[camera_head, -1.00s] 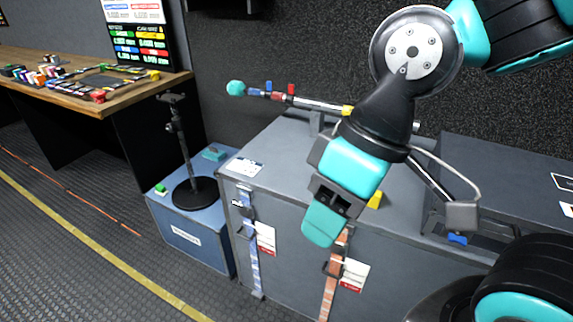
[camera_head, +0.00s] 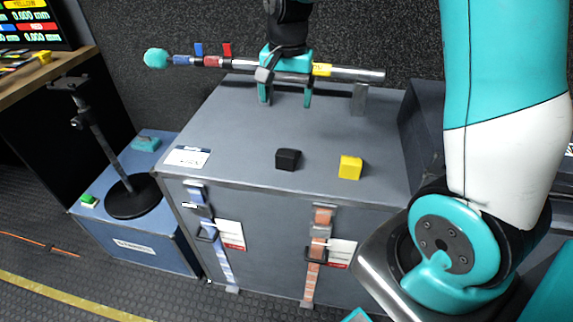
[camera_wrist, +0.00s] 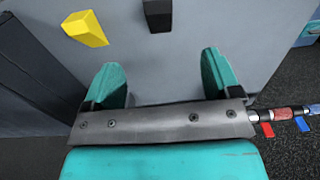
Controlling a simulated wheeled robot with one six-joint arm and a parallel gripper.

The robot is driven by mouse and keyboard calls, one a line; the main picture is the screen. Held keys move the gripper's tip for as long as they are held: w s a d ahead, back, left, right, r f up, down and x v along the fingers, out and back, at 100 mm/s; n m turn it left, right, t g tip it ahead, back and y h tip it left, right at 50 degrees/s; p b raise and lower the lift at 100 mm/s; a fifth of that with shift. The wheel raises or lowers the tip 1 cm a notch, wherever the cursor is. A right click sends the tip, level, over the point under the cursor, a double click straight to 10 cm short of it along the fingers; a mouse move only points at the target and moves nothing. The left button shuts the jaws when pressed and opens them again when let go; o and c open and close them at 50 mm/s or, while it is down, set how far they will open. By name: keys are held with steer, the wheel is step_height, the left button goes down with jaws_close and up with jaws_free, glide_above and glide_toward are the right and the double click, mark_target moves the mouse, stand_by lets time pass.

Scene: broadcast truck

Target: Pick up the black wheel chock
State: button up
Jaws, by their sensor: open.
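The black wheel chock (camera_head: 288,159) sits on top of the grey case, left of a yellow chock (camera_head: 350,167). In the wrist view the black chock (camera_wrist: 158,14) is at the top edge, partly cut off, beyond the gap between my fingers. My gripper (camera_head: 287,100) is open and empty above the back part of the case top, behind the black chock and apart from it. In the wrist view its two teal fingers (camera_wrist: 166,80) are spread, with the bare case top showing between them.
A long rod (camera_head: 345,74) with coloured clips and a teal tip runs along the back of the grey case (camera_head: 235,125), close to my gripper. A stand with a round black base (camera_head: 132,196) is on the blue case (camera_head: 165,235) at left. The case top around the chocks is clear.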

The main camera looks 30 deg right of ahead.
mark_target(288, 155)
steer(key=shift+m, duration=0.6)
steer(key=f, duration=0.4)
steer(key=d+f, duration=0.1)
steer(key=f, duration=0.7)
steer(key=shift+w+d+f+b, duration=0.25)
steer(key=shift+w+d+b, duration=0.05)
steer(key=shift+w+b, duration=0.1)
steer(key=shift+w+a+f, duration=0.1)
steer(key=shift+f, duration=1.4)
steer(key=shift+a+f, duration=0.1)
steer(key=shift+f, duration=1.4)
steer(key=c, duration=1.1)
steer(key=shift+o, duration=0.2)
steer(key=shift+r, duration=0.1)
